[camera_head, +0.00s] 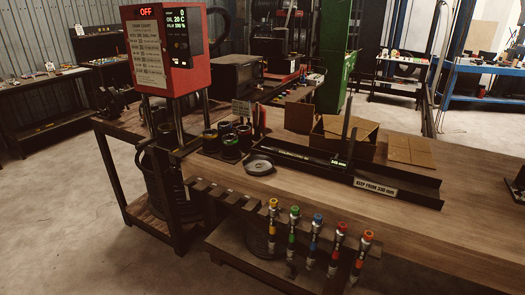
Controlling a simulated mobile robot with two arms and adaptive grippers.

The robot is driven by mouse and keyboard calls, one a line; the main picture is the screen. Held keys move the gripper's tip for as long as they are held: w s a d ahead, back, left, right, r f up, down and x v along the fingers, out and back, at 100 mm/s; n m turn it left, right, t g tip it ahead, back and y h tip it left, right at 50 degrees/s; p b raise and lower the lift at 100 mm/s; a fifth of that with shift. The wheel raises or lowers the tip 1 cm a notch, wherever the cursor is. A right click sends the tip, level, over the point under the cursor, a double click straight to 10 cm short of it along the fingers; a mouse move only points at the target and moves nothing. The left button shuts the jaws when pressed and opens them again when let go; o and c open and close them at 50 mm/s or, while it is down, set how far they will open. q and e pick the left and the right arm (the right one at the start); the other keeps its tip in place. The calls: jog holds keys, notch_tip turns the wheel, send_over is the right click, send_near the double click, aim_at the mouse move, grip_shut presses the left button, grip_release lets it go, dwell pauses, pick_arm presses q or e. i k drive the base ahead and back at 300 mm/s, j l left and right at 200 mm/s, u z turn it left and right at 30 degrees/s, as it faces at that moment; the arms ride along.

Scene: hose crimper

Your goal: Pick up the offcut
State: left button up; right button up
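I cannot make out an offcut for certain. A long dark measuring trough (412,199) lies on the wooden bench, with a label reading "KEEP FROM 330 mm" (375,186) on its front. Any dark hose piece inside it is too dim to tell apart from the trough. Neither of my grippers can be identified in the head view.
The red crimper (165,50), its display reading OFF, stands at the left. Several dark cups (229,148) and a round grey dish (259,165) sit beside the trough. An open cardboard box (330,131) stands behind it. Several colour-capped tools (314,238) hang along the front. Bench right is mostly clear.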

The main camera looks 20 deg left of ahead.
aim_at(284, 154)
jog(key=i+j+u, duration=0.2)
jog(key=i+j, duration=0.2)
jog(key=j, duration=0.15)
jog(key=i+j, duration=0.4)
jog(key=j, duration=0.25)
